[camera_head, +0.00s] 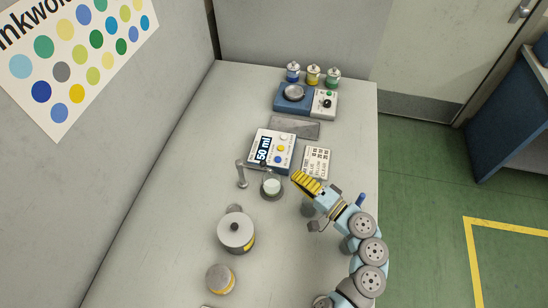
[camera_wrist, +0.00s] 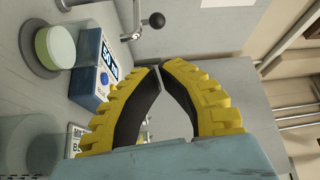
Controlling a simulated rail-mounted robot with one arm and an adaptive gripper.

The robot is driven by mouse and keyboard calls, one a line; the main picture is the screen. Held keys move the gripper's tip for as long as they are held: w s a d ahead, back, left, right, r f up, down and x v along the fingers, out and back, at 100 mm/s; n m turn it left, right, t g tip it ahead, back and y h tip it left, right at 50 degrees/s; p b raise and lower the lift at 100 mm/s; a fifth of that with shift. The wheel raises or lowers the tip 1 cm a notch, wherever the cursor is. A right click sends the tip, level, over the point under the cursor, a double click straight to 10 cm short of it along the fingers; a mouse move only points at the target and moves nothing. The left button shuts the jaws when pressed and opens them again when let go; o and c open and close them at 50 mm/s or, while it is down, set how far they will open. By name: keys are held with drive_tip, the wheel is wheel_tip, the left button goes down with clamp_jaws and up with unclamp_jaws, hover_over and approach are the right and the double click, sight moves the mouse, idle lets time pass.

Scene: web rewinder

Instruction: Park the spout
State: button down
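My gripper (camera_head: 297,176) has yellow ribbed fingers and hangs over the table, right of the glass. In the wrist view its fingertips (camera_wrist: 157,67) meet with nothing between them. The spout shows in the wrist view as a thin metal rod on a post (camera_wrist: 137,22), with a black ball knob (camera_wrist: 157,20) beyond and apart from my fingertips. In the head view the metal post (camera_head: 241,174) stands left of the glass; the spout's exact direction is hard to tell. The glass (camera_head: 271,187) with pale green contents sits on a round dark base; it also shows in the wrist view (camera_wrist: 55,47).
A dispenser box (camera_head: 270,150) reading 50 ml stands behind the glass, beside a label card (camera_head: 316,162). A scale (camera_head: 293,97) and several small ink jars (camera_head: 313,75) are at the back. A lidded pot (camera_head: 236,231) and a yellowish jar (camera_head: 220,279) stand in front.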

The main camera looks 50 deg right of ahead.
sight(254, 166)
drive_tip(key=w, duration=1)
drive_tip(key=shift+a+r, duration=0.1)
drive_tip(key=shift+r, duration=0.25)
drive_tip(key=shift+s, duration=0.1)
